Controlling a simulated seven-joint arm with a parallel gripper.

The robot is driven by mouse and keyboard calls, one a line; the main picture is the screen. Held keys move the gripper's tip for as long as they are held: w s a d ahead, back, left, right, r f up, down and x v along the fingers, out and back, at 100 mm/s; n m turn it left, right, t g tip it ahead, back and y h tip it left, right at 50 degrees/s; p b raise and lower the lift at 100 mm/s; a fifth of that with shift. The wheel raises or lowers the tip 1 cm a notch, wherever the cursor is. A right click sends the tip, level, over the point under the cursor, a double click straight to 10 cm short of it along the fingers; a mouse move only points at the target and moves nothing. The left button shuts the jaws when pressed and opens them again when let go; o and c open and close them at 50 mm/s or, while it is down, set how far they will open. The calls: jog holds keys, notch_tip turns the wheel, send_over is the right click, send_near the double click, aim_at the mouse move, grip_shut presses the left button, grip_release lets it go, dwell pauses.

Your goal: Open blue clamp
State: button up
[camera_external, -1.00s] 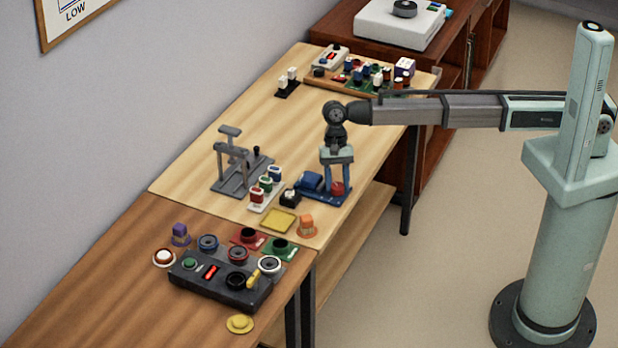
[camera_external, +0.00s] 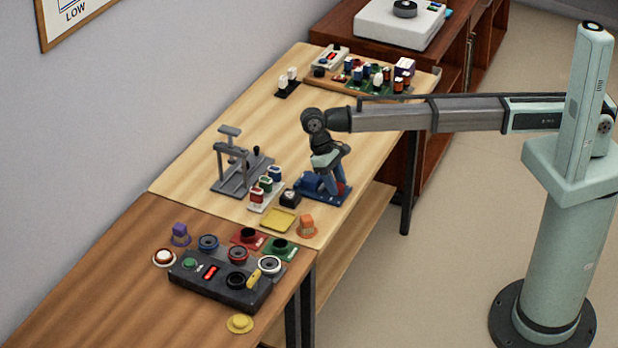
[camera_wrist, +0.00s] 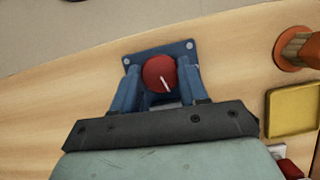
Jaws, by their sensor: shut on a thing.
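The blue clamp (camera_external: 309,181) lies near the front right edge of the light wooden table, a blue base plate with a blue body. Its red round knob (camera_wrist: 159,72) carries a white line and shows in the wrist view between my two blue fingers. My gripper (camera_external: 341,188) is tilted, with its wrist to the upper left and its fingertips down at the knob end of the clamp. In the wrist view my gripper (camera_wrist: 161,83) appears shut on the red knob. The fingers hide part of the clamp and most of the knob in the external view.
Left of the clamp are a small black block (camera_external: 290,198), a white strip with coloured pieces (camera_external: 264,190) and a grey press-like fixture (camera_external: 238,165). A yellow tray (camera_external: 279,221) and an orange piece (camera_external: 307,225) lie nearer the front. The table behind is largely clear.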

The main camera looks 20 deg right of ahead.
jog(key=shift+a+n+t+h, duration=0.1)
jog(key=shift+n+t+h, duration=0.25)
jog(key=shift+n, duration=0.95)
jog(key=o, duration=1.1)
jog(key=shift+c, duration=0.2)
jog(key=v, duration=0.7)
jog(key=shift+r, duration=0.25)
